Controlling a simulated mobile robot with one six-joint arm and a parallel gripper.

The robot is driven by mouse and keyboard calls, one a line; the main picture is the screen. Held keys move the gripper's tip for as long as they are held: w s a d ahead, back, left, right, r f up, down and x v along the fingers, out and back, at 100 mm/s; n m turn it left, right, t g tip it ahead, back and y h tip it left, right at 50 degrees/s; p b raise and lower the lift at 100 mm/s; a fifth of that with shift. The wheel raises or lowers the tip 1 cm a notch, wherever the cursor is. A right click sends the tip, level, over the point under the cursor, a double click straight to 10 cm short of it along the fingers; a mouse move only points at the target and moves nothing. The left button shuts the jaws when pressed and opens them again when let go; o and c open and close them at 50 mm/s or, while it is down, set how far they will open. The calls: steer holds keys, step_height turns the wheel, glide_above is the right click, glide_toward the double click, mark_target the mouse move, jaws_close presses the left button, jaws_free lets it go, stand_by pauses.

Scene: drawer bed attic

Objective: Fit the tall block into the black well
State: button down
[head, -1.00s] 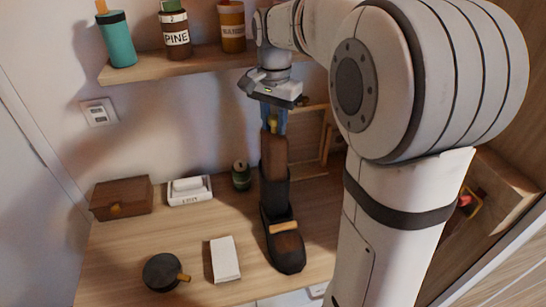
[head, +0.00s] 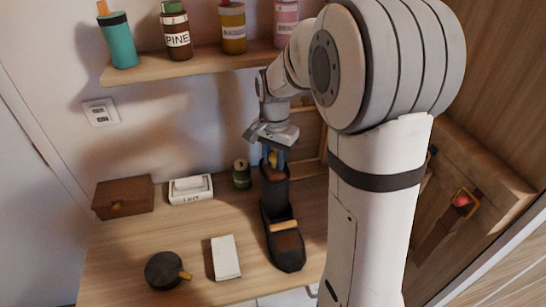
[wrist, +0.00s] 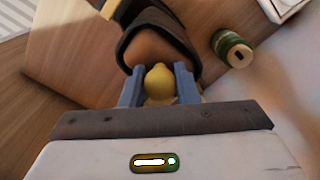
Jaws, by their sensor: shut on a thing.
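The tall brown block (head: 274,174) has a yellow knob (wrist: 160,84) on top. My gripper (head: 274,155) is shut on this knob, with one blue finger on each side. The block is down inside the upright black well (head: 276,193), with only its top part showing near the rim. In the wrist view the brown block top (wrist: 155,50) is partly ringed by the dark well wall (wrist: 145,19). The block's lower part is hidden by the well, so I cannot tell whether it touches the bottom.
The well has a low front part with a tan bar (head: 284,226). A white box (head: 225,257), a dark round pot (head: 164,270), a brown box (head: 122,197), a white dish (head: 190,190) and a green can (head: 241,174) stand left. A shelf (head: 180,64) with bottles hangs above.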

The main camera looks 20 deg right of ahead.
steer(key=shift+f, duration=0.15)
steer(key=c, duration=1.1)
jaws_free()
step_height(320, 180, up, 12)
steer(key=f, duration=0.1)
steer(key=s+f+n+t, duration=0.1)
steer(key=s+n, duration=0.3)
steer(key=s, duration=0.6)
steer(key=s+f+n+t, duration=0.2)
steer(key=s+f+n, duration=0.2)
steer(key=s, duration=0.6)
steer(key=shift+a+n+b, duration=0.15)
steer(key=shift+n+b, duration=0.3)
steer(key=shift+n, duration=0.05)
steer(key=shift+c, duration=0.4)
